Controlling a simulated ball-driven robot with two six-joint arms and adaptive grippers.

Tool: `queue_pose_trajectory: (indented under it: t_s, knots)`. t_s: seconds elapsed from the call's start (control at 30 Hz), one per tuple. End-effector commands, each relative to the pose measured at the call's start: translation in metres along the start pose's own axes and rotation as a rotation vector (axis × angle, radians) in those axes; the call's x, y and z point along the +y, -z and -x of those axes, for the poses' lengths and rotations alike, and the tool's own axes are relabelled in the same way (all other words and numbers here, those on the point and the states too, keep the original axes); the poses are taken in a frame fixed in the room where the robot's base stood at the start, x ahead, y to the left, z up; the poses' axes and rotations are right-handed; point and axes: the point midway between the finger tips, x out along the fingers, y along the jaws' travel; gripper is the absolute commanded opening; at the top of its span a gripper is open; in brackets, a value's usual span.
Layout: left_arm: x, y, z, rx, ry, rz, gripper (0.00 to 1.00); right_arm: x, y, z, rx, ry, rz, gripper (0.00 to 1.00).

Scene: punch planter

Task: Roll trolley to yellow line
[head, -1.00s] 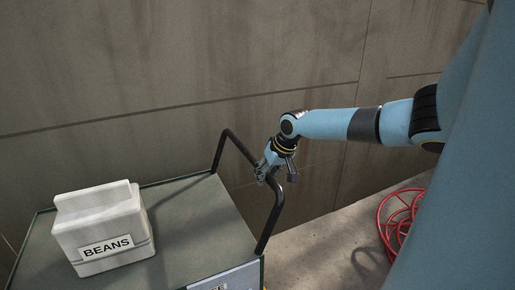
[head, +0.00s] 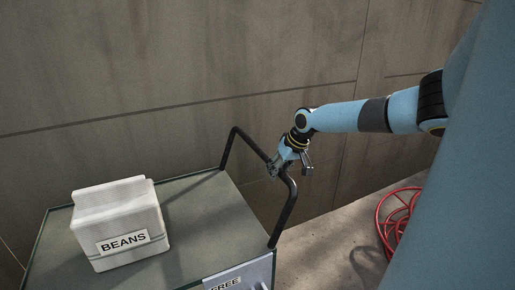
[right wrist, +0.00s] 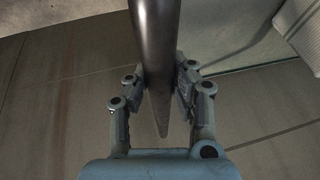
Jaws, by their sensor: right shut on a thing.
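The trolley has a flat grey-green top (head: 205,215) and a black bent-tube handle (head: 285,215) at its right end. My right gripper (head: 281,166) is shut on the handle's top bar. In the right wrist view the dark tube (right wrist: 156,60) runs between the two fingers of the gripper (right wrist: 160,88). A pale box labelled BEANS (head: 121,226) stands on the trolley top at the left. A label reading FREE (head: 225,284) shows on the trolley's near side. The trolley's wheels and the yellow line are out of view. My left gripper is not in view.
A brown panelled wall (head: 200,70) runs close behind the trolley. A red coiled hose (head: 398,222) lies on the floor at the right. Bare concrete floor (head: 325,255) lies between the trolley and the hose.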

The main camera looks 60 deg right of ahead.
Motion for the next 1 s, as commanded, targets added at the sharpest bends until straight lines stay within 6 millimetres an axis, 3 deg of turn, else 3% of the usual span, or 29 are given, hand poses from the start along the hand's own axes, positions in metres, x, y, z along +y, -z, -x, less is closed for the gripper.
queue_pose_trajectory:
  t_s: [0.1,1.0]
  knots:
    - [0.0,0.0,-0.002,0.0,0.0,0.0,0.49,0.017,0.001,0.003,-0.003,-0.014,0.0,0.0]
    - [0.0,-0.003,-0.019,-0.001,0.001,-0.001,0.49,0.094,0.007,0.017,-0.001,-0.012,-0.001,0.0]
